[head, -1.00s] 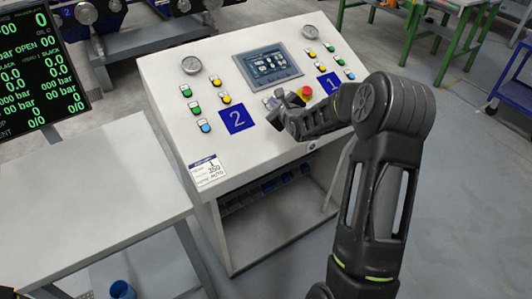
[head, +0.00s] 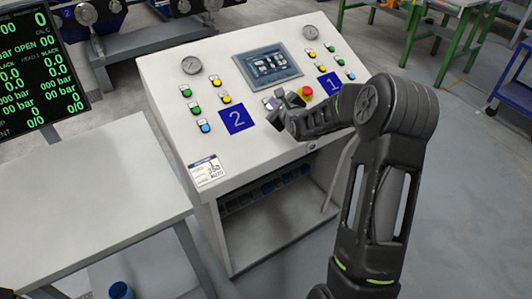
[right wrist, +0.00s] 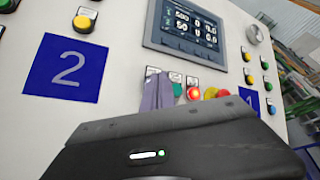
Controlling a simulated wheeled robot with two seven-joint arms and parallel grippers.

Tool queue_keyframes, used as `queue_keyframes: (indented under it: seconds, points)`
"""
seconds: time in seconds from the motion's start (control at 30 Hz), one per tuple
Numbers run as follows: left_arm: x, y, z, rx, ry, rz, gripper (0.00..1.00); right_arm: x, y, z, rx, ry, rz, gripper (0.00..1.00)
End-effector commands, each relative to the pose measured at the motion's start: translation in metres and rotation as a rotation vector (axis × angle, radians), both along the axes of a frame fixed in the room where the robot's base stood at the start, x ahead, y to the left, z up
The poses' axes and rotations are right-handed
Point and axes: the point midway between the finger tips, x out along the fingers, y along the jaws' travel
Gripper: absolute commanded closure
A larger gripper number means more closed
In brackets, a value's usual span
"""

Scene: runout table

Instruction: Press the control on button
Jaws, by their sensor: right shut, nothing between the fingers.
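The white control console (head: 160,75) stands ahead with its sloped panel facing me. Below its screen (head: 267,66) is a short row of small controls. In the right wrist view a green button (right wrist: 178,89) and a lit red one (right wrist: 193,93) show, with a red-and-yellow emergency stop (right wrist: 215,93) to their right. Their labels are too small to read, so I cannot tell which is control on. My right gripper (head: 279,104) is shut and empty, over the panel just below this row. Its fingers (right wrist: 159,94) hide part of the row; contact cannot be told. My left gripper is out of view.
Blue plates marked 2 (head: 237,120) and 1 (head: 329,83), colored buttons and two gauges (head: 191,65) flank the row. A grey table (head: 80,225) and a monitor (head: 40,70) stand left. A green-legged bench (head: 450,45) stands back right.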

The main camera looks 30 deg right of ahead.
Motion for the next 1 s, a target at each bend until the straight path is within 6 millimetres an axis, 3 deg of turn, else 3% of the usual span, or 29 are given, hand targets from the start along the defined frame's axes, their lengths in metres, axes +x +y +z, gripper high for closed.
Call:
queue_keyframes:
  seconds: [0.2,0.67,1.0]
  points:
    - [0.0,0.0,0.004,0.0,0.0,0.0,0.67,-0.004,0.001,0.012,-0.001,-0.001,0.001,1.0]
    - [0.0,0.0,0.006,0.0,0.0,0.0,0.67,-0.006,0.0,0.016,0.0,-0.002,0.0,1.0]
    - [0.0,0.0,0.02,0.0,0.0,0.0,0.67,-0.02,0.0,0.047,0.0,-0.001,0.0,1.0]
